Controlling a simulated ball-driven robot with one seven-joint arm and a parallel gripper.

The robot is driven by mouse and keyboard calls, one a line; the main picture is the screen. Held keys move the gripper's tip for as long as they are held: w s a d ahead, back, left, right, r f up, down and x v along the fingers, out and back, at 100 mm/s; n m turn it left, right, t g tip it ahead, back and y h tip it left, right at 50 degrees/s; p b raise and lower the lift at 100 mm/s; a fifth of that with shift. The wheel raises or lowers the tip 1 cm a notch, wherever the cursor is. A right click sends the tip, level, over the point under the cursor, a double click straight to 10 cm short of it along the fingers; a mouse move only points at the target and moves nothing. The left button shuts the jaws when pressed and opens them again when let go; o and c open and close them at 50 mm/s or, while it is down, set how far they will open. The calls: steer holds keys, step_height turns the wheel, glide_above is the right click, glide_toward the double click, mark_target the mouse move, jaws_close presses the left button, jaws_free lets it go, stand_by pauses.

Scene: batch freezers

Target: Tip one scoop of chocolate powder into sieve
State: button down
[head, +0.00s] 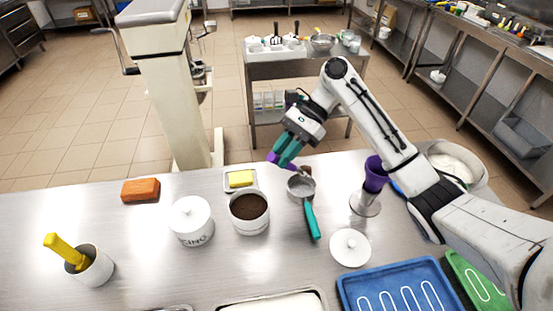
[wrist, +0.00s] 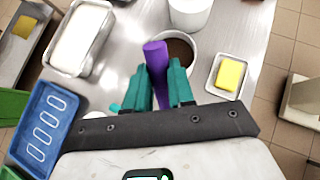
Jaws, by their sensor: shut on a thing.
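My gripper (head: 283,158) has teal fingers shut on the purple handle of a scoop (head: 288,166). The scoop's dark brown end (head: 306,170) is over or just behind the rim of the sieve (head: 301,187); I cannot tell which, nor how much powder it holds. The sieve is a round metal one with a teal handle (head: 312,220) pointing to the front. An open white pot (head: 249,228) of dark brown powder (head: 247,205) stands left of it. In the wrist view the purple handle (wrist: 155,58) rises between the fingers (wrist: 155,92), and the scoop's end is hidden.
A lidded white jar (head: 191,222), a butter dish (head: 240,188) and an orange block (head: 141,190) stand left. A blue tray (head: 400,290) lies at the front right.

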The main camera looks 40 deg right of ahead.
steer(key=shift+s+d+r+y, duration=0.1)
steer(key=shift+d+r+y, duration=0.25)
steer(key=shift+d+y, duration=0.5)
steer(key=shift+s+d+r+y, duration=0.1)
steer(key=shift+d+r+y, duration=0.2)
steer(key=shift+d+y, duration=0.5)
steer(key=shift+s+d+r+y, duration=0.1)
steer(key=shift+d+r+y, duration=0.35)
steer(key=shift+d, duration=0.7)
